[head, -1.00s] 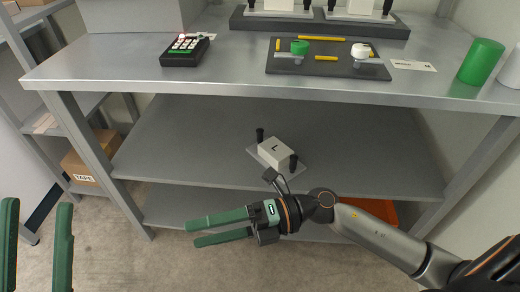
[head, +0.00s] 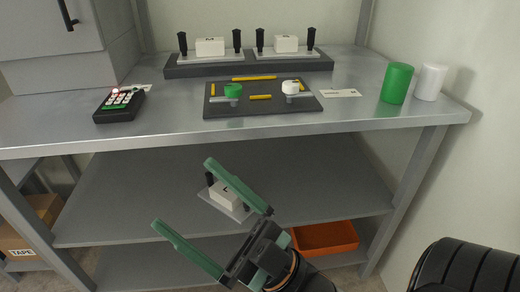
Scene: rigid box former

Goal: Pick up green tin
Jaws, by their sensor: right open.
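The green tin (head: 397,83) is a plain green cylinder standing upright on the right part of the steel tabletop (head: 350,116). A white tin (head: 431,82) stands just to its right, close beside it. My right gripper (head: 184,194) is open and empty, in front of the table and below the level of its top, well to the left of and below the green tin. Its green fingers are spread, and one overlaps the white block on the lower shelf in the picture. My left gripper is out of view.
A dark board (head: 262,107) with green and white knobs and yellow bars lies mid-table. A keypad (head: 119,106) sits at left. A raised base (head: 248,65) with handled white blocks stands at the back. A label card (head: 340,93) lies left of the tin. An orange bin (head: 325,238) is below.

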